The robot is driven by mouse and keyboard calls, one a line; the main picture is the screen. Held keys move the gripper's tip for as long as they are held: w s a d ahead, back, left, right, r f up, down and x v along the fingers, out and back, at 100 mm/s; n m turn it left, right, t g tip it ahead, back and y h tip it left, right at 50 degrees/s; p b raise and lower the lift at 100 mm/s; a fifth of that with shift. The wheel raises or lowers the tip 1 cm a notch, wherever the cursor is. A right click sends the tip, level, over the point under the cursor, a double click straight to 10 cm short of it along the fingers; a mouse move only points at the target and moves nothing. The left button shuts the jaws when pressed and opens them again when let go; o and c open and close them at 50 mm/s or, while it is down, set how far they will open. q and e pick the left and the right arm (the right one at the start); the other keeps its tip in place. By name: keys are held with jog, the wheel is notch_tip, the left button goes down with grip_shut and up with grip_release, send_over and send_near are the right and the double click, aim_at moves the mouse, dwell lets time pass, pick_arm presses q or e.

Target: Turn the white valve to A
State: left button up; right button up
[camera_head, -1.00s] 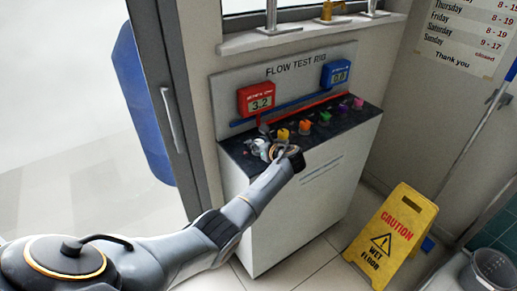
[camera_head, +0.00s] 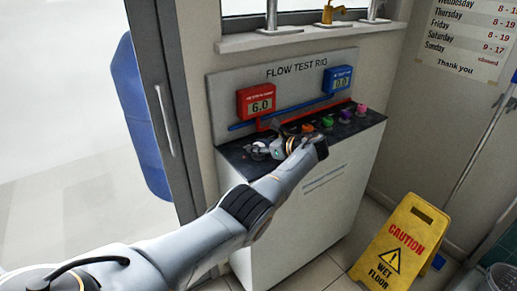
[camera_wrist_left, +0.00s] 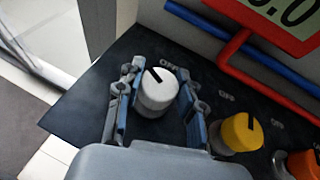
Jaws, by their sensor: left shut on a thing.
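The white valve (camera_wrist_left: 157,92) is a round knob with a dark pointer line, on the black top of the flow test rig (camera_wrist_left: 75,110). In the left wrist view its pointer slants to the upper left, beside a small printed label that is hard to read. My left gripper (camera_wrist_left: 163,78) has one blue-padded finger on each side of the knob and is shut on it. In the head view the left gripper (camera_head: 263,150) is at the left end of the rig top, and the valve is mostly hidden there. My right gripper is not in view.
A yellow knob (camera_wrist_left: 238,133) and an orange knob (camera_wrist_left: 302,165) stand right of the white valve; green (camera_head: 327,121) and purple ones follow. The red display (camera_head: 257,102) reads 6.0, the blue display (camera_head: 337,80) 0.0. A yellow caution sign (camera_head: 400,243) stands on the floor at right.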

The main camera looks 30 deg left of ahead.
pick_arm(q)
jog(key=o, duration=1.2)
jog(key=v, duration=1.2)
jog(key=shift+d+f, duration=0.1)
